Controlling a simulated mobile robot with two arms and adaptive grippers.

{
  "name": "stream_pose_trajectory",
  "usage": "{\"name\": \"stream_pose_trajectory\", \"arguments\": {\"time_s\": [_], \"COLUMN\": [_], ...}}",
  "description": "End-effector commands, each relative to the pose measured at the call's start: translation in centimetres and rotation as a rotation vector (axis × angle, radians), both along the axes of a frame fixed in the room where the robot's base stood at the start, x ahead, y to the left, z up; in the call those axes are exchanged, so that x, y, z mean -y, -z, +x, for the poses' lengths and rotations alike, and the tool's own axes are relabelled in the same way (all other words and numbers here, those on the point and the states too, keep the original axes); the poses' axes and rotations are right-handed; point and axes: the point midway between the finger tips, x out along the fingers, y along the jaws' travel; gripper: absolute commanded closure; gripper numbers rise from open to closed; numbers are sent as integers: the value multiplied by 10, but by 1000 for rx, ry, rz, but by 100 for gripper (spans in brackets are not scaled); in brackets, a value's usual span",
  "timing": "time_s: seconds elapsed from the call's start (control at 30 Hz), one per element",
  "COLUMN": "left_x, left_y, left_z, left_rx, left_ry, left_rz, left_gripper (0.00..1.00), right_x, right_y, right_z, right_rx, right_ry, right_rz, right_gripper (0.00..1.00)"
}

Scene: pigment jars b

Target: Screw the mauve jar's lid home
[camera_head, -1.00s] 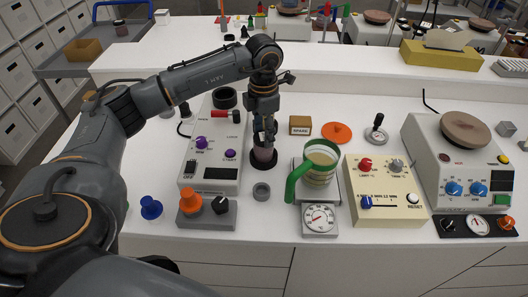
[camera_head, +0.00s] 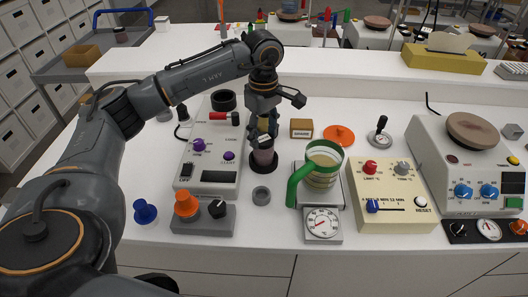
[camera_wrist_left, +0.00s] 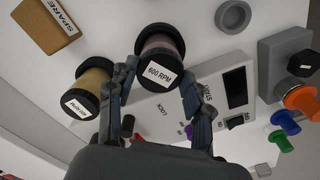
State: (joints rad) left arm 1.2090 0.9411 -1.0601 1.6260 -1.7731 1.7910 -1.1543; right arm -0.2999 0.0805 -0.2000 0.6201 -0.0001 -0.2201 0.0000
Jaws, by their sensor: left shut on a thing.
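The mauve jar (camera_head: 263,157) stands upright on a dark round base on the white bench, in the middle of the head view. In the left wrist view the mauve jar (camera_wrist_left: 161,42) shows below its black lid (camera_wrist_left: 160,76), which bears a "600 RPM" label. My left gripper (camera_head: 263,135) points down over the jar. In the left wrist view its fingers (camera_wrist_left: 158,78) sit on either side of the lid, shut on it. The lid appears to be on the jar; any gap at the thread is hidden. My right gripper is not in view.
A tan jar (camera_wrist_left: 92,75) with a black lid stands close by. A "SPARE" block (camera_head: 301,128) is behind, to the right. A green-handled mug (camera_head: 322,165) is on the right; a control box (camera_head: 207,165) is close on the left. A grey ring (camera_head: 261,194) lies in front.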

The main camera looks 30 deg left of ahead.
Motion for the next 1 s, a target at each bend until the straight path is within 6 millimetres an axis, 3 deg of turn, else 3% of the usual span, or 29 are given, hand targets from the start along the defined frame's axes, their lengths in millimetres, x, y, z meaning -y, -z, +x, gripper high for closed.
{"name": "stream_pose_trajectory", "arguments": {"time_s": [0.13,0.17,0.27,0.67,0.77,1.0], "left_x": [0,0,0,0,0,0], "left_y": [0,0,0,-4,-15,-66], "left_z": [0,0,0,0,1,1], "left_rx": [0,0,0,1,3,5], "left_ry": [-1,-1,-2,-3,-3,-2], "left_rz": [0,0,0,0,0,-1], "left_gripper": [99,46,25,23,23,23], "right_x": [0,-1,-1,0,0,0], "right_y": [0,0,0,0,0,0], "right_z": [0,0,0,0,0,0], "right_rx": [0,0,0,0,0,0], "right_ry": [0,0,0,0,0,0], "right_rz": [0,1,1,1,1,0], "right_gripper": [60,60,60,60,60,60]}}
